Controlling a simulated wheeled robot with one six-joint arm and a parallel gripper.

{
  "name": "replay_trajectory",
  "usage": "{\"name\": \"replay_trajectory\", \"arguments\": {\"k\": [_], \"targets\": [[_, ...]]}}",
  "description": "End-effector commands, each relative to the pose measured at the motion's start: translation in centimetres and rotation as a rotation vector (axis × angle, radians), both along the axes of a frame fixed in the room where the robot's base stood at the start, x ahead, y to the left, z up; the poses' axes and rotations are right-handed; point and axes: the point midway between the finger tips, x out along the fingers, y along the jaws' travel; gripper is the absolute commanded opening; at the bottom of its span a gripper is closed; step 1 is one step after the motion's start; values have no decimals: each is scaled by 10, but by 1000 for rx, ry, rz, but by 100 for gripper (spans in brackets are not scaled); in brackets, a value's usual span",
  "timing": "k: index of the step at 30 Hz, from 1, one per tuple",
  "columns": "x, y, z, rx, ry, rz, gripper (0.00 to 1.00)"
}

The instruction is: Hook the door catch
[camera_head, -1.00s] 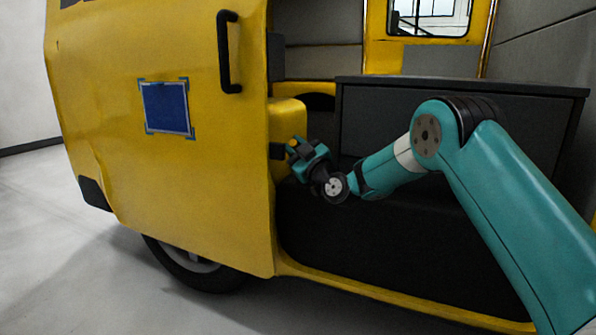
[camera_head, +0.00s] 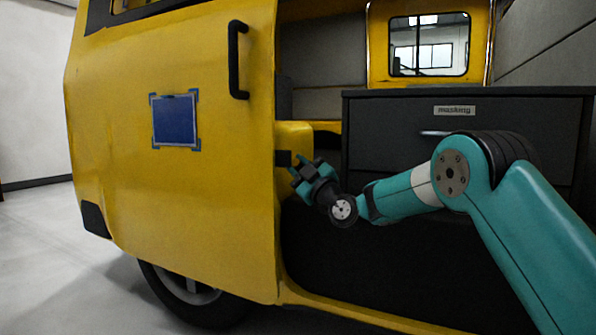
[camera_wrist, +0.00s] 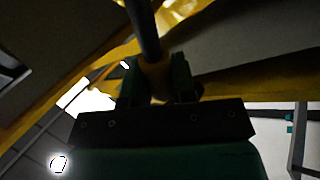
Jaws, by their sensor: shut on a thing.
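The yellow vehicle door (camera_head: 225,215) stands at the left of the head view, with a dark block (camera_head: 283,158) at its right edge. My gripper (camera_head: 299,167) is right beside that block, at the door opening. In the wrist view, my gripper (camera_wrist: 157,78) is shut on the yellowish knob (camera_wrist: 157,72) at the end of a dark rod (camera_wrist: 146,30), which looks like the door catch. The rod runs up out of that picture. In the head view the knob cannot be made out, and I cannot tell whether the catch touches the block.
A black handle (camera_head: 237,60) and a blue panel (camera_head: 176,121) with corner marks are on the door. A dark drawer cabinet (camera_head: 390,120) stands inside the opening, behind my arm. A wheel (camera_head: 190,295) shows below. Grey floor (camera_head: 60,265) is clear at left.

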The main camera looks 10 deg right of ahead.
Motion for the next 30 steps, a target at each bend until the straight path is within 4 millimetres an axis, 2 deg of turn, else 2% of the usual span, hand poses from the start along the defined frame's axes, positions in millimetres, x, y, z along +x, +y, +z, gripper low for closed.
{"name": "replay_trajectory", "arguments": {"k": [5, 6, 9, 20, 23, 30], "targets": [[-1, 2, -1, -3, 2, 3, 0], [-1, 2, -1, -3, 2, 3, 27], [0, 2, -2, -3, 2, 3, 50], [-4, -2, -4, -1, 3, 1, 50], [-12, -8, -10, -1, 5, 0, 50], [-54, -34, -37, 0, 8, -2, 50]]}}
